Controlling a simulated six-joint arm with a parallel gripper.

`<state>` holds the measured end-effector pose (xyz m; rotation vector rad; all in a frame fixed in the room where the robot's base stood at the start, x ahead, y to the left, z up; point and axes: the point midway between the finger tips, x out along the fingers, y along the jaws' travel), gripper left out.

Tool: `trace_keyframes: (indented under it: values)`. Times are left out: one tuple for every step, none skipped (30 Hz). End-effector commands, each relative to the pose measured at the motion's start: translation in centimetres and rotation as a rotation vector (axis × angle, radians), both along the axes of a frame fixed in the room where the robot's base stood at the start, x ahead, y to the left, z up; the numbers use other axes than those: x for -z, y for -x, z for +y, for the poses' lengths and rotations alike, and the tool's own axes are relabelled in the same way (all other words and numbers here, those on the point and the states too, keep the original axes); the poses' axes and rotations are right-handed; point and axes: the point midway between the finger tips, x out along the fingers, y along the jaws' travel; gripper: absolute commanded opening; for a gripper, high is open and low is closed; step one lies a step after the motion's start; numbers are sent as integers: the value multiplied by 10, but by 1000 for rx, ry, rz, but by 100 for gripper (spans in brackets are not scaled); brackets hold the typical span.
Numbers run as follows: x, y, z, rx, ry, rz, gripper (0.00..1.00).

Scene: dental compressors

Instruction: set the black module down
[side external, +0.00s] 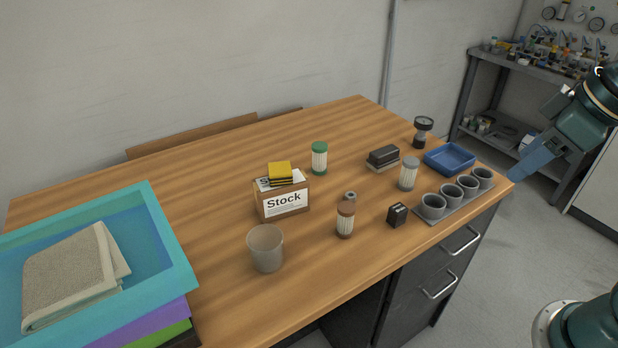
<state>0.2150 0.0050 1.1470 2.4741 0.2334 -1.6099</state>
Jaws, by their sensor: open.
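A small black box-shaped module (397,215) sits upright on the wooden table (220,215), near its front edge, left of the grey cup rack. A second dark block (384,153) lies flat on a lighter base farther back; I cannot tell for certain which of the two is the black module. My gripper (524,168) is at the right, by the table's right corner and apart from both dark pieces. It is open, and nothing shows held in it. Its fingers overlap in this view, so the gap between them is hidden.
The rack (452,208) holds several grey cups beside a blue tray (449,158). Filter cartridges, green-capped (319,158), grey (408,173) and brown (345,219), stand around a Stock box (282,198). A clear cup (266,248) and teal bin (165,235) are left.

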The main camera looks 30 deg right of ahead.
Motion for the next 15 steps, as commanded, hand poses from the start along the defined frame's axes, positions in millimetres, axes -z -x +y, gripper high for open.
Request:
trace_keyframes:
  values:
    - [-1, 9, 0, 43, -12, -20, 49]
    - [-1, 13, -1, 69, -20, -28, 49]
    - [0, 18, -2, 103, -30, -38, 49]
    - [0, 21, -2, 124, -37, -45, 49]
    - [0, 25, -2, 144, -44, -51, 49]
    - [1, 28, -3, 167, -53, -57, 49]
    - [1, 30, -4, 183, -58, -62, 49]
    - [1, 32, -4, 195, -62, -66, 49]
    - [2, 34, -4, 209, -67, -70, 49]
    - [2, 35, -5, 216, -70, -72, 49]
    - [2, 36, -5, 221, -72, -73, 49]
    - [2, 36, -5, 227, -74, -74, 49]
    - [3, 37, -5, 230, -75, -75, 49]
    - [3, 37, -5, 231, -76, -75, 49]
    - [3, 37, -5, 231, -76, -75, 49]
